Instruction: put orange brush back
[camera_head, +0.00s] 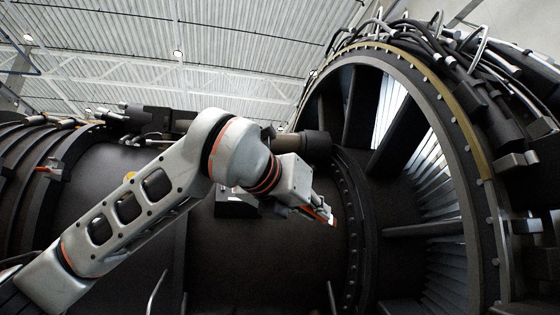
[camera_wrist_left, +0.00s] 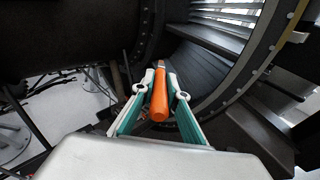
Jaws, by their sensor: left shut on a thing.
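The orange brush (camera_wrist_left: 160,97) is between the fingers of my left gripper (camera_wrist_left: 160,92) in the left wrist view. The gripper is shut on its orange handle, and the far end points away towards the engine. In the head view my left gripper (camera_head: 318,210) is in front of the dark engine casing, left of the large open ring. Only a small orange bit of the brush (camera_head: 322,214) shows there. The brush's far tip is small and hard to make out. My right gripper is in neither view.
The large engine ring (camera_head: 478,185) with dark vanes and hoses along its top fills the right side. The dark cylindrical casing (camera_head: 270,265) lies behind my left arm. In the left wrist view pale floor (camera_wrist_left: 65,115) with stand parts shows at lower left.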

